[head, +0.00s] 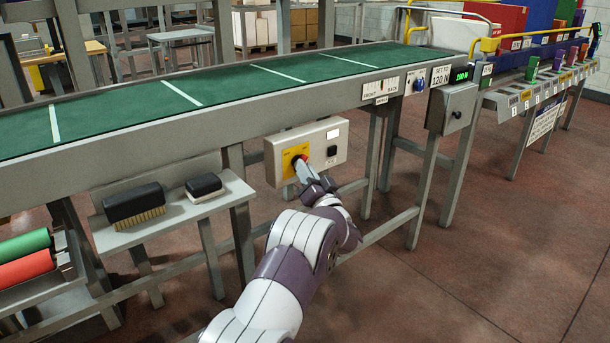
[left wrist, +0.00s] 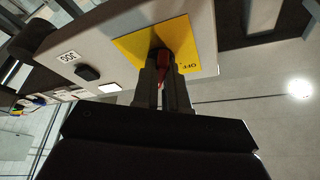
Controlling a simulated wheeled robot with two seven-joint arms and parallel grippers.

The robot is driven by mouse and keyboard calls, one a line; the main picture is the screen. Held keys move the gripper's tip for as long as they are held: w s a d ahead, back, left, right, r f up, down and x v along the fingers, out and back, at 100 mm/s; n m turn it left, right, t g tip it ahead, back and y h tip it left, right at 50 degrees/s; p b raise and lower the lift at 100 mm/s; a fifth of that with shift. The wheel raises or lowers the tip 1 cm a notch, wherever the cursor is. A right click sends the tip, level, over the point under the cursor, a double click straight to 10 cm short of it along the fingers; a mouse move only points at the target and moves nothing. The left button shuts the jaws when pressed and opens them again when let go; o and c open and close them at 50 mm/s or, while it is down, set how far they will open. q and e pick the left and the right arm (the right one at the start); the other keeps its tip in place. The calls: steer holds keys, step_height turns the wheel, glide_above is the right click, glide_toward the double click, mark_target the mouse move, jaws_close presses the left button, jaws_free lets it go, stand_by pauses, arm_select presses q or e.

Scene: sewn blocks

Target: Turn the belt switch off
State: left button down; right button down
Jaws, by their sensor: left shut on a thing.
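The belt switch is a red handle on a yellow plate (head: 294,158) on the grey switch box (head: 337,155) under the belt's front edge. In the left wrist view the red switch handle (left wrist: 163,60) stands in front of the yellow plate (left wrist: 190,42), which bears the word OFF near one edge. My left gripper (head: 303,165) is at the plate, and it also shows in the left wrist view (left wrist: 162,75) with its fingers shut on the red handle. The fingers hide part of the handle. My right gripper is not in view.
A black button (head: 332,151) sits on the same box, right of the plate. The green belt (head: 230,83) runs above. A shelf with a brush (head: 134,203) and a black-topped block (head: 204,186) is to the left. Table legs stand near my arm; the floor at right is clear.

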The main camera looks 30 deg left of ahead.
arm_select(q)
steer(key=shift+w+d+n+g+y+b, duration=0.15)
steer(key=shift+n+g+y+b, duration=0.45)
steer(key=shift+n+g, duration=2.15)
steer(key=shift+w+n+g+y+b, duration=0.25)
steer(key=shift+n+g+y+b, duration=0.3)
steer(key=shift+n, duration=4.1)
steer(key=shift+w+d+n+g+y+b, duration=0.15)
steer(key=shift+n+g+y+b, duration=0.4)
steer(key=shift+n+g, duration=2.25)
steer(key=shift+a+n+t, duration=0.1)
steer(key=shift+n+t, duration=0.8)
steer(key=shift+n, duration=0.2)
steer(key=c, duration=1.2)
jaws_free()
steer(key=shift+o, duration=0.2)
steer(key=p+v, duration=0.2)
steer(key=v, duration=1)
steer(key=shift+d+p, duration=0.3)
steer(key=shift+d, duration=0.1)
